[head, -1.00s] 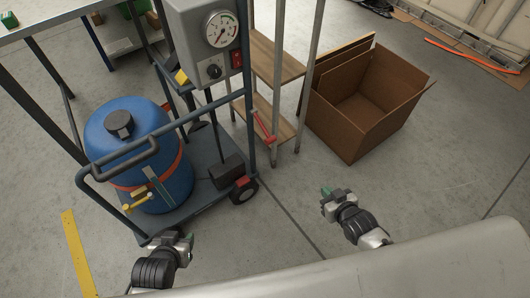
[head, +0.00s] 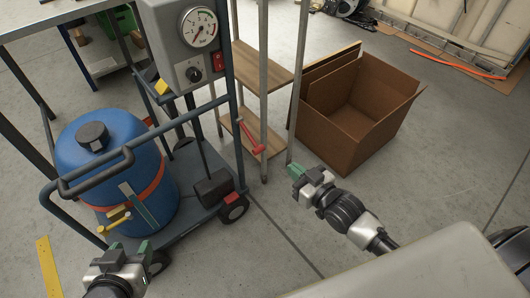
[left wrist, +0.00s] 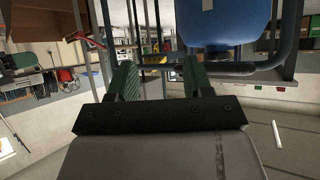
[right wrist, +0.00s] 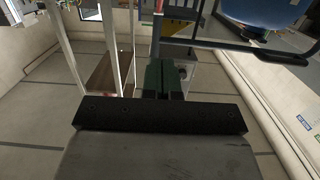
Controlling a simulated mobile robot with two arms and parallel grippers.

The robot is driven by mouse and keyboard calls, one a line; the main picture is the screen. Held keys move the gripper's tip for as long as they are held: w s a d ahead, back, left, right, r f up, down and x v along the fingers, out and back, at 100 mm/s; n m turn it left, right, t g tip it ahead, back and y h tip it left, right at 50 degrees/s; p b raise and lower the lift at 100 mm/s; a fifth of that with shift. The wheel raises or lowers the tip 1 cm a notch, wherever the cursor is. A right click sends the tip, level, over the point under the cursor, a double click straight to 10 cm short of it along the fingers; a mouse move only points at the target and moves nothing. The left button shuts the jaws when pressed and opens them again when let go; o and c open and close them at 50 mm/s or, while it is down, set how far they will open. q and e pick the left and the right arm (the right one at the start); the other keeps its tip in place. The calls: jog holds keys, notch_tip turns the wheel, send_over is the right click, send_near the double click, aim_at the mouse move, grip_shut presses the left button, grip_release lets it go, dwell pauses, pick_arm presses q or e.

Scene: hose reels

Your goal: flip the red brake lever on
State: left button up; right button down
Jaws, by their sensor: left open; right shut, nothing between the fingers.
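The red brake lever (head: 250,137) is on the right side of the blue cart (head: 190,225), low beside its upright post, slanting down to the right. My right gripper (head: 296,171) is shut and empty, to the right of and below the lever in the head view, apart from it. Its closed green fingers show in the right wrist view (right wrist: 164,78). My left gripper (head: 129,248) is open and empty in front of the cart, below the blue drum (head: 125,160). Its fingers stand apart in the left wrist view (left wrist: 160,82).
A grey box with a gauge (head: 198,28) and a red switch (head: 219,62) tops the cart. A wooden shelf rack (head: 262,72) stands behind the lever. An open cardboard box (head: 350,140) is to its right.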

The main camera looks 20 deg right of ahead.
jog(key=b, duration=0.3)
send_near(255, 144)
notch_tip(255, 144, up, 2)
jog(key=w, duration=0.3)
pick_arm(q)
notch_tip(255, 144, up, 14)
jog(key=w+d+t+h+b, duration=0.1)
jog(key=d+t+h+b, duration=0.1)
jog(key=t, duration=1.1)
jog(key=shift+d+m+h, duration=0.3)
jog(key=shift+d+h, duration=0.15)
jog(key=shift+h, duration=0.75)
pick_arm(e)
jog(key=shift+w+a+f, duration=0.45)
jog(key=shift+f, duration=0.2)
jog(key=shift+w+a+f, duration=0.4)
jog(key=shift+w+f, duration=0.05)
jog(key=shift+f, duration=0.15)
